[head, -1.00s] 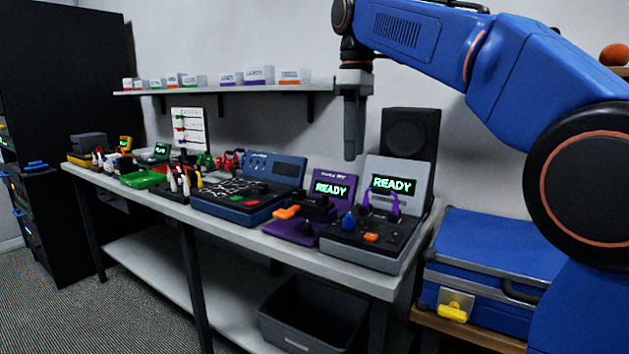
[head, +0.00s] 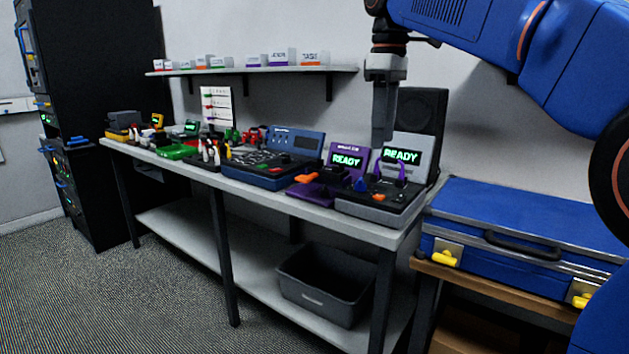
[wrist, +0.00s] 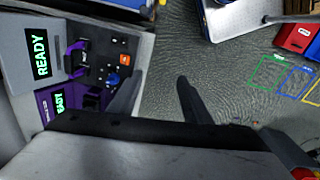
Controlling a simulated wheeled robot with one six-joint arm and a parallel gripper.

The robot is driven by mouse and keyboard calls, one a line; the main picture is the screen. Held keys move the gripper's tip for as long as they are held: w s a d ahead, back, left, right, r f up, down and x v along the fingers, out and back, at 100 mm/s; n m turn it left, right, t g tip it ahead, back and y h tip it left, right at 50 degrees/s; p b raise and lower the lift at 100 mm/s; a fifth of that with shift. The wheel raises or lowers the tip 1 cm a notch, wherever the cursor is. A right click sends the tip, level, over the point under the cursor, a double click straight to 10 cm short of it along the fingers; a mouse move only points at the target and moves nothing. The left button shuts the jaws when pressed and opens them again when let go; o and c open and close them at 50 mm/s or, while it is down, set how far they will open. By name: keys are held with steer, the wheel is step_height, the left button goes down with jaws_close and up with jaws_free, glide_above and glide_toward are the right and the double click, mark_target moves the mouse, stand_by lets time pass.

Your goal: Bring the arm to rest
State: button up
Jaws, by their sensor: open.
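My gripper (head: 383,132) hangs from my blue arm, fingers pointing down, in front of the grey device at the bench's right end. In the wrist view its two dark fingers (wrist: 158,100) stand apart with nothing between them. The grey device (head: 378,207) shows READY on its screen, and a purple cable end sits on it. The purple device (head: 318,190) beside it also shows READY. In the wrist view the grey device (wrist: 130,48) lies at upper left, close to one finger; I cannot tell whether they touch.
The workbench (head: 372,232) holds a blue mixer-like unit (head: 255,178) and tools. A shelf (head: 250,71) with small labelled boxes is on the wall. A blue case (head: 520,222) stands at right. A grey bin (head: 325,285) sits on the lower shelf. Carpet (head: 150,310) is open at front left.

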steer(key=s+d+f+m+t, duration=0.1)
steer(key=s+d+f+m, duration=0.3)
steer(key=s+f, duration=0.5)
steer(key=s+d+f+m+t, duration=0.2)
steer(key=s+d+f+m, duration=0.2)
steer(key=s+f, duration=0.5)
steer(key=s+d+f+m+t, duration=0.1)
steer(key=s+d+f+m, duration=0.3)
steer(key=f, duration=1.3)
steer(key=s+d, duration=0.3)
steer(key=s, duration=0.1)
steer(key=shift+s+t, duration=0.3)
steer(key=shift+s, duration=0.1)
